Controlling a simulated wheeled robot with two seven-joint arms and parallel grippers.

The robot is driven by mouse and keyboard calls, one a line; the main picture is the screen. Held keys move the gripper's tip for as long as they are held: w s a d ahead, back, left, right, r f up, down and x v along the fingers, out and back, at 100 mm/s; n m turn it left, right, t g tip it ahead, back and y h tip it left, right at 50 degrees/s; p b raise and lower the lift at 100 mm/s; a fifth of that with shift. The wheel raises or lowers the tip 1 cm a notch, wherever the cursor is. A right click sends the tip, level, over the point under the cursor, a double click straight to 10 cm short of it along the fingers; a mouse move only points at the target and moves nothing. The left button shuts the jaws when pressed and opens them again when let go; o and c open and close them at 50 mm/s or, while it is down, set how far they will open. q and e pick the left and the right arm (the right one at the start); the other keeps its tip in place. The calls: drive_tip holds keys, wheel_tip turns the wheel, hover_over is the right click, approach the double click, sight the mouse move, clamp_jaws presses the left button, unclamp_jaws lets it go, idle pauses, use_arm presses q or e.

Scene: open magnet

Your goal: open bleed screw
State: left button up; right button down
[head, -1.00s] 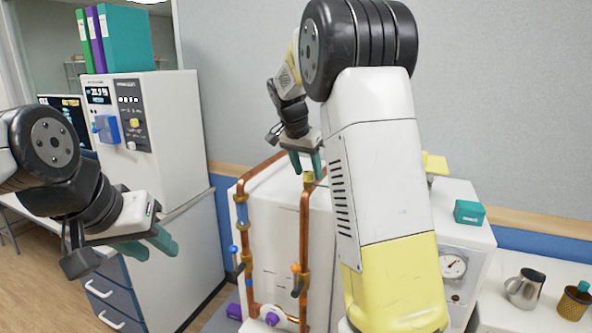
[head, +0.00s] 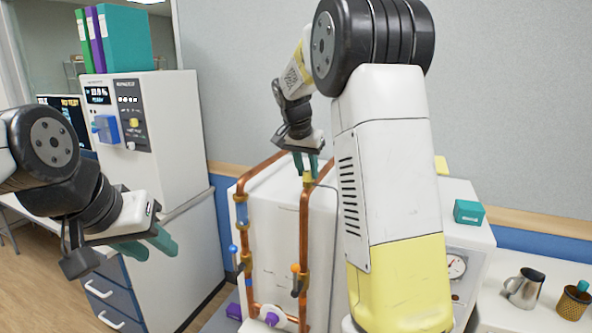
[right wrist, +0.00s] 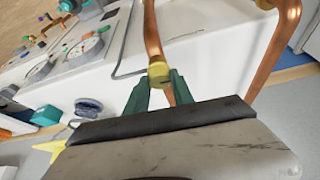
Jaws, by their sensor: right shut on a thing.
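The bleed screw (head: 307,177) is a small brass fitting at the top of the right copper pipe, above the white cabinet. In the right wrist view the brass screw (right wrist: 159,72) sits between the teal fingertips. My right gripper (head: 306,166) points down and is shut on it; the gripper (right wrist: 160,84) hides part of the pipe behind. My left gripper (head: 150,243) is open and empty, far to the left of the pipes, in front of the tall grey cabinet.
Copper pipes (head: 304,230) with an orange-tipped valve and a blue-tipped valve stand before the white cabinet (head: 275,215). My right arm hides the middle.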

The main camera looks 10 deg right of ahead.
drive_tip(key=c, duration=1.1)
unclamp_jaws()
drive_tip(key=shift+r, duration=0.1)
drive_tip(key=v, duration=0.7)
drive_tip(key=shift+s+a+r, duration=0.1)
drive_tip(key=shift+s+r, duration=0.05)
drive_tip(key=shift+r, duration=0.15)
drive_tip(key=s+f+n+t+y, duration=0.1)
drive_tip(key=s+f+n, duration=0.1)
drive_tip(key=s, duration=0.8)
drive_tip(key=s+a+f+n+t+y, duration=0.1)
drive_tip(key=s+f+n+y, duration=0.1)
drive_tip(key=s, duration=0.7)
drive_tip(key=s+a+f+n+y, duration=0.1)
drive_tip(key=s+n, duration=0.3)
drive_tip(key=s, duration=0.6)
drive_tip(key=shift+s+a+f+t+y, duration=0.3)
drive_tip(key=shift+f+t+y, duration=0.1)
drive_tip(key=shift+f+y, duration=0.1)
